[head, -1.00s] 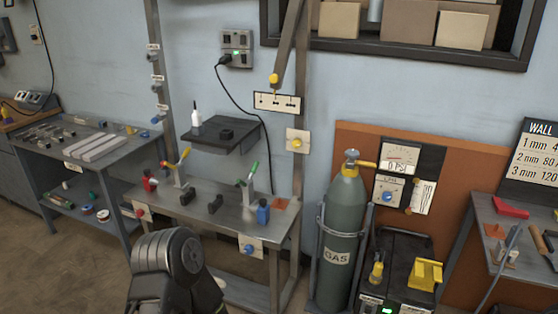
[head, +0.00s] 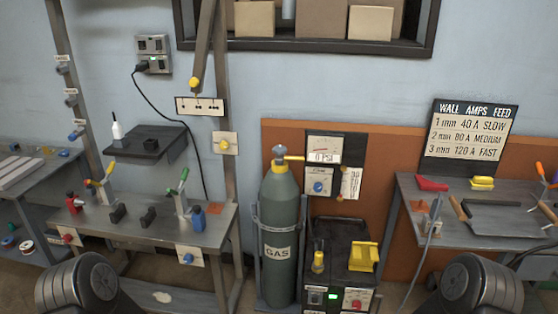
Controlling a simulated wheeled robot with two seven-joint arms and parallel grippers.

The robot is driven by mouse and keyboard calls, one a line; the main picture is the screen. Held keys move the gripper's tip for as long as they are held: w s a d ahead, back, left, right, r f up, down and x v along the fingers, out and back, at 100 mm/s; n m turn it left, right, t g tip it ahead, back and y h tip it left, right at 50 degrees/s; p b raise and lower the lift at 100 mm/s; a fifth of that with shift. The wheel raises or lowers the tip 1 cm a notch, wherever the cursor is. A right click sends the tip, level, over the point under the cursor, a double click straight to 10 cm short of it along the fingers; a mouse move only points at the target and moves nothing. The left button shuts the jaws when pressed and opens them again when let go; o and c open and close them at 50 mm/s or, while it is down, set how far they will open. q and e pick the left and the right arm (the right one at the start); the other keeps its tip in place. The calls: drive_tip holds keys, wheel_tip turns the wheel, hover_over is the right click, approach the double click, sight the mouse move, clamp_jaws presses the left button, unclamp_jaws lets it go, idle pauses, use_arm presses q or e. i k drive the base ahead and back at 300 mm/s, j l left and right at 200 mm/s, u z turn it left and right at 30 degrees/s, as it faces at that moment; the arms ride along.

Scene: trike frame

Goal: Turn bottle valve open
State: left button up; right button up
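The green-grey gas bottle (head: 279,235), marked GAS, stands upright in a metal holder in the middle of the head view. Its valve (head: 279,152) is a small grey knob on top, with a yellow part (head: 293,158) sticking out to the right. A gauge (head: 323,150) on the panel to the right of the valve appears to read 0 PSI. Only dark rounded links of my two arms show at the bottom left and bottom right. Both grippers are out of view, and nothing of mine touches the bottle.
A black welder box (head: 341,262) with a yellow block (head: 363,256) on it stands right of the bottle. A metal fixture table (head: 150,228) is at left. A workbench (head: 407,188) with a dark tray is at right. The space before the valve looks clear.

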sight(280, 149)
drive_tip(key=i+j+z, duration=0.1)
drive_tip(key=i+z, duration=0.15)
drive_tip(key=i, duration=0.2)
drive_tip(key=i+j+z, duration=0.25)
drive_tip(key=i, duration=0.2)
drive_tip(key=i+j+z, duration=0.25)
drive_tip(key=i, duration=0.15)
